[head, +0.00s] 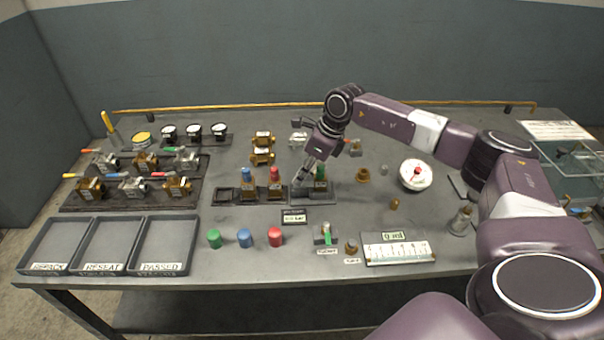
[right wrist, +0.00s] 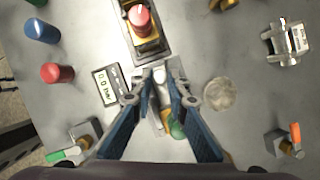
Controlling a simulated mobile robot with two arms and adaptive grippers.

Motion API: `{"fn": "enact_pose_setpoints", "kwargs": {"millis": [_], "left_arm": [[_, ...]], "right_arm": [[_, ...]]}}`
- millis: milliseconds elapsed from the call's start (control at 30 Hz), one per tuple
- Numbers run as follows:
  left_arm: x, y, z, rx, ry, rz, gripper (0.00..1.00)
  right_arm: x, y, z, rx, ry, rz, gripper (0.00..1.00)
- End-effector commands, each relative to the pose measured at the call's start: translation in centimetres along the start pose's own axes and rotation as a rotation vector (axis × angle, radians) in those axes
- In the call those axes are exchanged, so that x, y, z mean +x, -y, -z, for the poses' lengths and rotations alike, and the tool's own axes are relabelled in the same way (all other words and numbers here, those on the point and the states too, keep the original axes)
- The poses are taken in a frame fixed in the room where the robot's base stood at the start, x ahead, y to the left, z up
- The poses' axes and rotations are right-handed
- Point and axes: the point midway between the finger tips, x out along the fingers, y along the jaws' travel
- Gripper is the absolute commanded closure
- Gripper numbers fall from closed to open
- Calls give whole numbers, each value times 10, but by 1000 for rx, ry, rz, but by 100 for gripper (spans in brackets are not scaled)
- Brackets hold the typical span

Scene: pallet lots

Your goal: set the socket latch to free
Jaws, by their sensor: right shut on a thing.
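The socket (head: 328,193) is a grey block fixture near the middle of the table, with a green-topped brass piece (head: 320,172) standing in it. My right gripper (head: 305,178) reaches down to the left end of the socket. In the right wrist view the right gripper (right wrist: 161,76) has its fingertips closed around a small pale part at the socket's end, which looks like the latch (right wrist: 160,74). The fingers hide much of it, so I cannot tell the latch's position. The green-topped piece (right wrist: 177,130) shows partly between the fingers. My left gripper is not in view.
A small display (head: 293,216) reading about 0.0 bar lies in front. Green, blue and red caps (head: 275,236) stand nearer the front edge.

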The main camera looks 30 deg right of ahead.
Motion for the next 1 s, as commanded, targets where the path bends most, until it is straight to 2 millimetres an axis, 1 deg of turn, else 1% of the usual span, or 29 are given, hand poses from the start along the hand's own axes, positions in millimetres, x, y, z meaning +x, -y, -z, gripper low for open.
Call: {"fn": "enact_pose_setpoints", "kwargs": {"millis": [133,333,533,567,700,733,1000], "left_arm": [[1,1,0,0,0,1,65],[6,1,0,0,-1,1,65],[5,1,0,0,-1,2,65],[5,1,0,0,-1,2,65],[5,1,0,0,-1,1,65],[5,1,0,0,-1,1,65],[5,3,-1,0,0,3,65]], "right_arm": [[0,-1,-2,0,2,0,100],[7,-8,-20,-1,5,0,100],[6,-8,-20,-1,7,1,100],[6,-8,-20,-1,7,0,84],[6,-8,-20,-1,5,0,69],[6,-8,-20,-1,5,0,67],[6,-7,-18,0,2,1,67]]}}
